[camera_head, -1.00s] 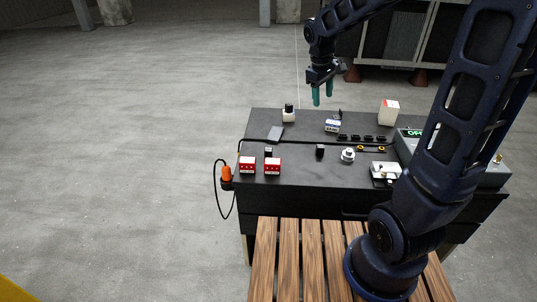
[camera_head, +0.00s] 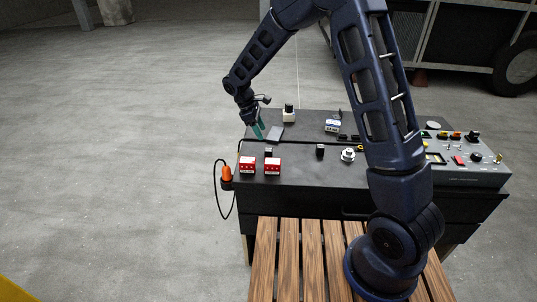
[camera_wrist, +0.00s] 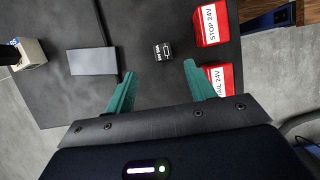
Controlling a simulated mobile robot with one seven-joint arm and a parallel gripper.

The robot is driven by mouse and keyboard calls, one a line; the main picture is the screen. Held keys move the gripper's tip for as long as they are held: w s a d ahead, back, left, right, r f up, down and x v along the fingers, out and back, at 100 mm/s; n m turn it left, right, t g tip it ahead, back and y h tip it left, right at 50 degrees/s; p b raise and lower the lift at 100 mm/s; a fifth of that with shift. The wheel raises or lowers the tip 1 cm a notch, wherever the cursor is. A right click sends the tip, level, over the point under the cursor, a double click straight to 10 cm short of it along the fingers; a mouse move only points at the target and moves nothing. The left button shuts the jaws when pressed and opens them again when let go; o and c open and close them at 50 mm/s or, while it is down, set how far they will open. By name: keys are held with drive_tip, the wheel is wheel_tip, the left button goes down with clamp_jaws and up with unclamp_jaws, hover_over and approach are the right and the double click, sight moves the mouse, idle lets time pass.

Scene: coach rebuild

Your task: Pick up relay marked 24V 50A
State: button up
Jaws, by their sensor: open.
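A small black block (camera_wrist: 163,51) with white marks on its face lies on the dark bench top, between a flat grey plate and the red boxes; its lettering is too small to read. It shows in the head view (camera_head: 268,151) just behind the red boxes. A second small black block (camera_head: 320,150) stands farther right; I cannot tell which one is marked 24V 50A. My gripper (camera_head: 261,132), with green fingers, is over the left part of the bench. In the wrist view my gripper (camera_wrist: 160,70) is open and empty, the first block just beyond its fingertips.
Two red boxes (camera_wrist: 211,24) (camera_wrist: 224,80), reading STOP 24V and TAIL 24V, stand close to the right finger. The grey plate (camera_wrist: 93,61) lies left. A white, black-topped part (camera_head: 289,115) stands behind. A control panel (camera_head: 470,165) is at right.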

sight(268, 149)
drive_tip(key=x, duration=1.1)
drive_tip(key=shift+s+a+f, duration=0.1)
drive_tip(key=shift+s+a, duration=0.15)
drive_tip(key=shift+a, duration=0.05)
drive_tip(key=shift+c, duration=0.2)
drive_tip(key=c, duration=1)
